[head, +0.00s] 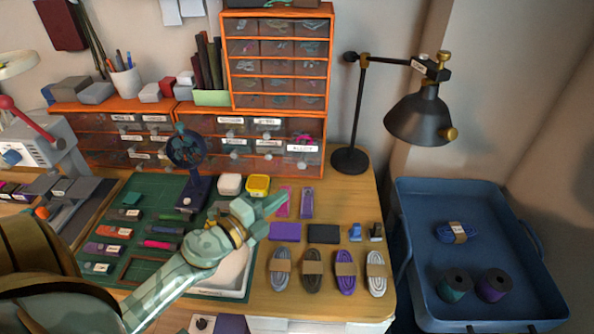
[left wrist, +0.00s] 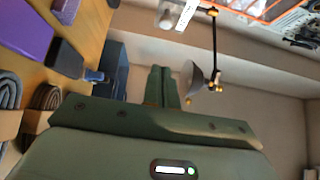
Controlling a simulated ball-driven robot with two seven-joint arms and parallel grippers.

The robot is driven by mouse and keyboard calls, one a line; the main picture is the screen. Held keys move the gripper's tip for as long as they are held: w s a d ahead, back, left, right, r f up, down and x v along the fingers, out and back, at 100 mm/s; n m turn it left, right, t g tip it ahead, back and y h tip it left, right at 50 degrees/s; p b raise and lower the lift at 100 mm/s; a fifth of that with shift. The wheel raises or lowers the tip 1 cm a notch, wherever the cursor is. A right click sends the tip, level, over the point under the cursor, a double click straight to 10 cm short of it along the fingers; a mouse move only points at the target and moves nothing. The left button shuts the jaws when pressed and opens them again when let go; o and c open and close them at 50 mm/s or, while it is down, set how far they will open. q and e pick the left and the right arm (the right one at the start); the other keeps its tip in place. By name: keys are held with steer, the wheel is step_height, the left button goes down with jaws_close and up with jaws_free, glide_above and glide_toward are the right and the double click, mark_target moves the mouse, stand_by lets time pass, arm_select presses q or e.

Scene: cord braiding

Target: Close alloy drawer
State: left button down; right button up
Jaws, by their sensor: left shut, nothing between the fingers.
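The alloy drawer (head: 303,158) is at the lower right of the orange cabinet on the desk. Its label looks like "ALLOY" and sits lower and larger than its neighbours' labels. The drawer appears pulled out, with pink and dark contents showing at its top. My left gripper (head: 276,203) is shut and empty over the desk, in front of and below the drawer, apart from it. Its closed fingers also show in the left wrist view (left wrist: 162,87). The drawer is not seen in the wrist view. My right gripper is not in view.
A black lamp (head: 350,160) stands right of the cabinet. Cord bundles (head: 345,272) lie in front; a blue tray (head: 415,255) is at right.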

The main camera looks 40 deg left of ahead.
mark_target(298, 142)
arm_select(q)
steer(key=w+a, duration=0.1)
steer(key=w, duration=0.7)
steer(key=shift+w+a, duration=0.2)
steer(key=shift+w, duration=0.2)
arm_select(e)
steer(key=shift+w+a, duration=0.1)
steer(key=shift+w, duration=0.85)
arm_select(q)
steer(key=shift+w, duration=0.1)
steer(key=w+a+b, duration=0.1)
steer(key=w+a, duration=0.1)
steer(key=w, duration=0.1)
steer(key=w+a+b, duration=0.1)
steer(key=w+a, duration=0.1)
steer(key=w, duration=0.2)
steer(key=w+a+b, duration=0.1)
steer(key=w+a, duration=0.1)
steer(key=w, duration=0.1)
steer(key=shift+w+a+f+b, duration=0.15)
steer(key=shift+a+b, duration=0.1)
steer(key=shift+b, duration=0.15)
steer(key=shift+a+r, duration=0.1)
steer(key=shift+r, duration=0.35)
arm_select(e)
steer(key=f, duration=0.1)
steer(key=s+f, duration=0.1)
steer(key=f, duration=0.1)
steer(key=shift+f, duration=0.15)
